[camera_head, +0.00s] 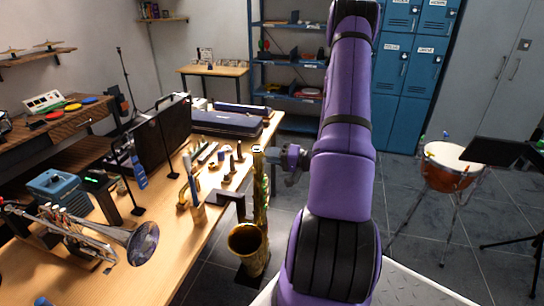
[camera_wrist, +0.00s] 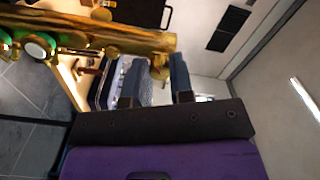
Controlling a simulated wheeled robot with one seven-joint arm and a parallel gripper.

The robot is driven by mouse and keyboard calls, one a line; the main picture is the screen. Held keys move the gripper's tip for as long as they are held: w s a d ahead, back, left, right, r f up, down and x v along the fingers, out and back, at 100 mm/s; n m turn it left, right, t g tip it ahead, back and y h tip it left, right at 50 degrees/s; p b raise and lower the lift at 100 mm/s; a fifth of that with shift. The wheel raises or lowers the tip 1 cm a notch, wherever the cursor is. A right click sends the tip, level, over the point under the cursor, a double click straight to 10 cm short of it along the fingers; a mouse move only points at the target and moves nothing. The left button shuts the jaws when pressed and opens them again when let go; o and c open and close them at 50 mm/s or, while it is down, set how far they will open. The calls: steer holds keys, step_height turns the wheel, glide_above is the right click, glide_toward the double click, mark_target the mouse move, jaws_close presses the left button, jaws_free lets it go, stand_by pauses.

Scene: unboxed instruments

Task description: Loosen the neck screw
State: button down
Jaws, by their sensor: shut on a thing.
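A gold saxophone (camera_head: 247,243) stands upright at the table's right edge, its bell toward me. The top of its body also shows in the wrist view (camera_wrist: 140,38), lying across the upper left. The small gold neck screw (camera_wrist: 159,68) sits at the end of that body, between my fingertips. My gripper (camera_wrist: 156,72) is shut on the neck screw, one dark finger on each side. In the head view my gripper (camera_head: 272,155) is at the saxophone's top from the right. The screw is too small to make out there.
The wooden table (camera_head: 185,245) on the left holds a trumpet (camera_head: 90,235), several small instrument parts, a black case (camera_head: 160,135) and a blue case (camera_head: 225,124). A kettledrum (camera_head: 447,170) and a black music stand (camera_head: 500,152) are on the right. The floor between is clear.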

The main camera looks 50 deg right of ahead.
steer(key=shift+f+n, duration=0.1)
steer(key=shift+n, duration=0.7)
steer(key=c, duration=1)
jaws_free()
steer(key=shift+s, duration=0.1)
steer(key=v, duration=1)
steer(key=shift+s+d, duration=0.15)
steer(key=shift+s, duration=0.15)
